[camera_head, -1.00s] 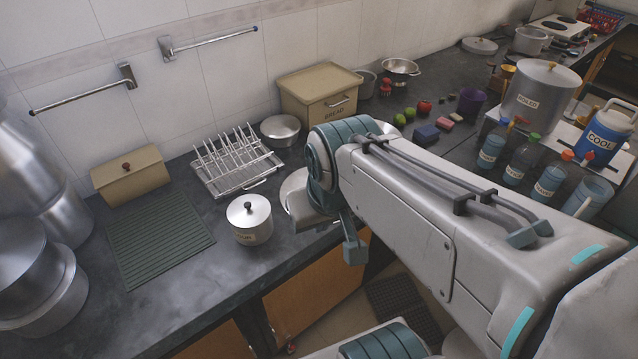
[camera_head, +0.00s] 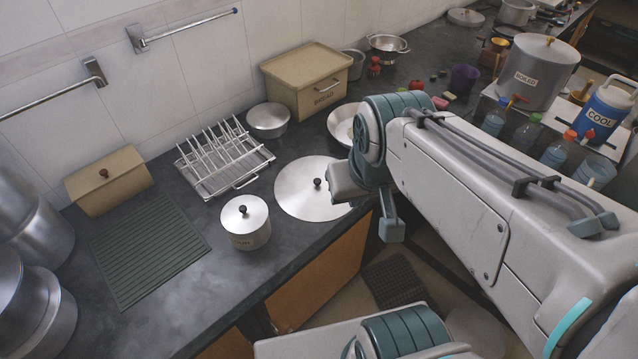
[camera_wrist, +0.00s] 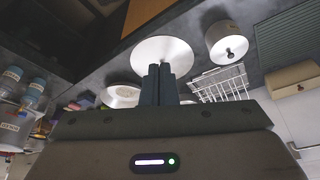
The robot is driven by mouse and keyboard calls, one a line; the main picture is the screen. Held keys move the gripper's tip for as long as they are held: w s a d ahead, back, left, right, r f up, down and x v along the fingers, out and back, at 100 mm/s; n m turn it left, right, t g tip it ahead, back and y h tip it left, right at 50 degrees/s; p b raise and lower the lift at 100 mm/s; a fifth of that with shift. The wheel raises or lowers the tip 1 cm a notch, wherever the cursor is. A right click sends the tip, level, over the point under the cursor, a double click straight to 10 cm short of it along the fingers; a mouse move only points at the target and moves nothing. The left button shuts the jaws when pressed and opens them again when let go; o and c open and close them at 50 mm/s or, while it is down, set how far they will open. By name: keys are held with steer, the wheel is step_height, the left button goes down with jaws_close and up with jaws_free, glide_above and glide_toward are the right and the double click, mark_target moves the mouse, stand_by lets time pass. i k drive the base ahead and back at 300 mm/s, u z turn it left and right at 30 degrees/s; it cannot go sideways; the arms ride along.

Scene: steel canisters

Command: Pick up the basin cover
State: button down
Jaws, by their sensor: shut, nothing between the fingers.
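The basin cover, apparently the flat round steel lid with a dark knob (camera_head: 292,192), lies on the dark counter near its front edge in the head view. It also shows in the wrist view (camera_wrist: 180,52), partly behind the fingers. My gripper (camera_wrist: 160,68) is shut and empty; its dark fingers point towards the lid, apart from it as far as I can tell. In the head view the fingers are hidden; my arm's end is just right of the lid. A shallow round basin (camera_head: 341,122) sits behind the lid, partly hidden by my arm.
A lidded canister (camera_head: 246,232) stands left of the lid. A wire dish rack (camera_head: 225,165), a steel bowl (camera_head: 268,120) and a bread box (camera_head: 300,85) stand behind. A ribbed green mat (camera_head: 150,250) lies at left. Bottles and a boiler (camera_head: 540,75) stand at right.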

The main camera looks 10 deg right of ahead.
mark_target(301, 190)
steer(key=k, duration=1)
steer(key=z, duration=0.75)
steer(key=i, duration=1.55)
steer(key=u, duration=1.75)
